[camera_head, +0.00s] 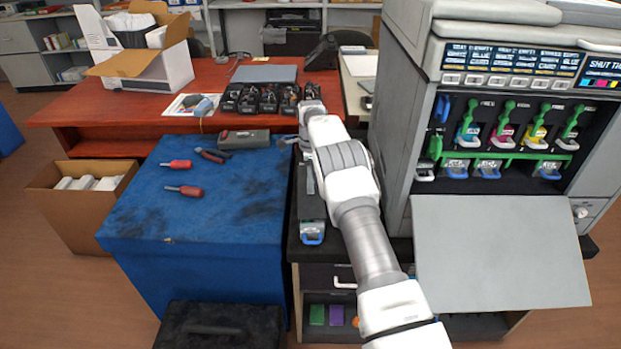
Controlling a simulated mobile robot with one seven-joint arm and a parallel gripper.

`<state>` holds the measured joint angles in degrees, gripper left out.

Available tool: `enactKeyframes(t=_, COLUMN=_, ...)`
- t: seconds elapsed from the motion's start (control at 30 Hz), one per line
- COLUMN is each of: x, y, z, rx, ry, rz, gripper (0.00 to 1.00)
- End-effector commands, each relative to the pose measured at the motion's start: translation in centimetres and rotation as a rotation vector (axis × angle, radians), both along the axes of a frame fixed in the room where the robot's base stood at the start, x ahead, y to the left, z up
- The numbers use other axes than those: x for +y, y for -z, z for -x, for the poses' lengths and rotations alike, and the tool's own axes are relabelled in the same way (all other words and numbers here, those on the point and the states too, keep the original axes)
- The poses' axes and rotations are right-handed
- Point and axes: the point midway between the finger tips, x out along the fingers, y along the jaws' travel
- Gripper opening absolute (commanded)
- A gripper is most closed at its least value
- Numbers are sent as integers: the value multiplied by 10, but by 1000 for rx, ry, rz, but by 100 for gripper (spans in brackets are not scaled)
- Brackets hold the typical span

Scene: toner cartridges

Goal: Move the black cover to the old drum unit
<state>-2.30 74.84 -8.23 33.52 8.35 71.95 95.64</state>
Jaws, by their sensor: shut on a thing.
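The old drum unit (312,232) seems to be the long dark unit with a blue front handle, lying on the black-topped cabinet between the blue table and the printer. My gripper (301,143) is at the far end of my arm, above the rear part of this unit. The arm and wrist hide most of the jaws. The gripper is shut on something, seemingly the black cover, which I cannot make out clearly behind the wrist. I cannot tell whether the cover touches the drum unit.
The large printer (493,110) stands open on the right, its front door (497,252) folded down. A dark grey case (243,139), pliers (213,155) and red-handled screwdrivers (184,190) lie on the blue-covered table (200,225).

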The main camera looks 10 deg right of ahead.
Motion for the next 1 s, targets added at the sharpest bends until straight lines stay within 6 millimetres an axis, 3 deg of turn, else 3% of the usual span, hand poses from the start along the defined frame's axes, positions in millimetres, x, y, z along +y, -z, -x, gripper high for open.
enactKeyframes(t=0.23, x=0, y=1, z=0, rx=-1, ry=0, rz=0, gripper=5)
enactKeyframes(t=0.27, x=0, y=1, z=0, rx=-1, ry=0, rz=0, gripper=63)
enactKeyframes(t=0.43, x=0, y=1, z=0, rx=0, ry=0, rz=0, gripper=94)
enactKeyframes(t=0.77, x=0, y=0, z=0, rx=0, ry=0, rz=0, gripper=96)
enactKeyframes(t=0.87, x=0, y=-8, z=0, rx=-1, ry=0, rz=0, gripper=96)
enactKeyframes(t=1.0, x=0, y=-33, z=-1, rx=-4, ry=0, rz=0, gripper=96)
